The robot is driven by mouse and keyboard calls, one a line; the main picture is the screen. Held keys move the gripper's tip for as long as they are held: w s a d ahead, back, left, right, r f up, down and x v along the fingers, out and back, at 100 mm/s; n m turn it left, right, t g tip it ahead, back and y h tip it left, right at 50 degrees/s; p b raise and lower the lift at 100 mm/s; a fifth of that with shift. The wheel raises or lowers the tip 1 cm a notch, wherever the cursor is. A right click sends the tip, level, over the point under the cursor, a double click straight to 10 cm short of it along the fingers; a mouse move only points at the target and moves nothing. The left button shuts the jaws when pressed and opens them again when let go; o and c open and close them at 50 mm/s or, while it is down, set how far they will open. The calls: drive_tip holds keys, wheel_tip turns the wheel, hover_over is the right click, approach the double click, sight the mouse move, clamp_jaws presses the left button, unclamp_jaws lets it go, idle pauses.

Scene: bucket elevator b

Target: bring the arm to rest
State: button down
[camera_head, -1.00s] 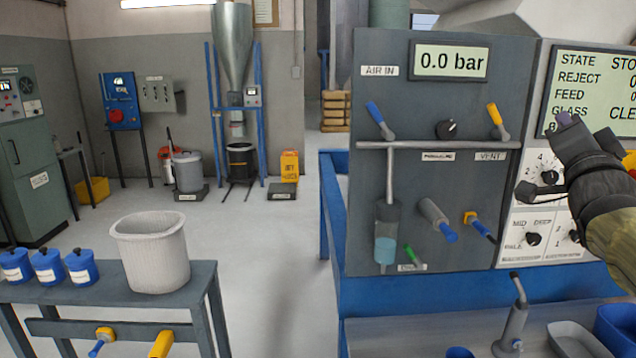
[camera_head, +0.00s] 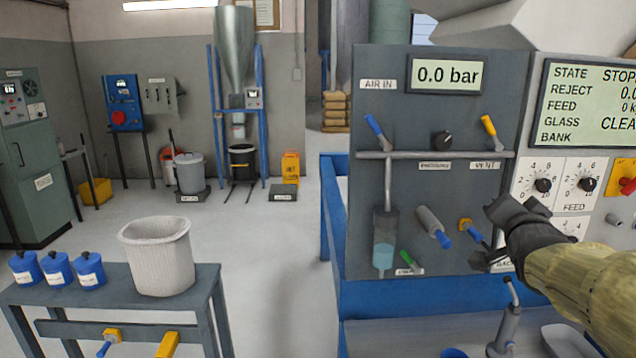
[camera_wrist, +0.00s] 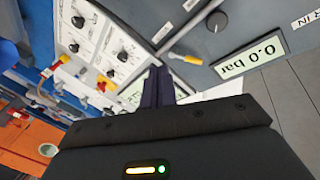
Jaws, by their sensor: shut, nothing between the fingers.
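My gripper (camera_head: 490,232) is at the right of the head view, in front of the lower right part of the grey air panel. It is shut and holds nothing. My arm reaches in from the lower right edge and hides part of the feed panel. In the wrist view the dark fingers (camera_wrist: 158,86) are together, with the panels behind them. I cannot tell whether the gripper touches the panel or the blue-handled valve (camera_head: 473,232) beside it.
The grey air panel (camera_head: 400,105) carries a 0.0 bar display (camera_head: 447,75), levers and valves. The feed panel (camera_head: 525,205) with knobs stands to its right. A bench (camera_head: 205,285) at left holds a pale bucket (camera_head: 157,258) and blue canisters (camera_head: 57,270). The floor between is clear.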

drive_tip(key=s+a+f+n+g+y+p, duration=0.4)
drive_tip(key=a+f+g, duration=0.45)
drive_tip(key=f, duration=0.65)
drive_tip(key=s+a+f+n+g+p, duration=0.1)
drive_tip(key=s+a+f+n+g, duration=0.1)
drive_tip(key=s, duration=0.5)
drive_tip(key=s+a+f+n+g+y+p, duration=0.1)
drive_tip(key=s+a+f+n+g+p, duration=0.1)
drive_tip(key=s+a+f, duration=0.5)
drive_tip(key=a+n+g, duration=0.1)
drive_tip(key=n, duration=0.1)
drive_tip(key=shift+a+f+n+p, duration=0.3)
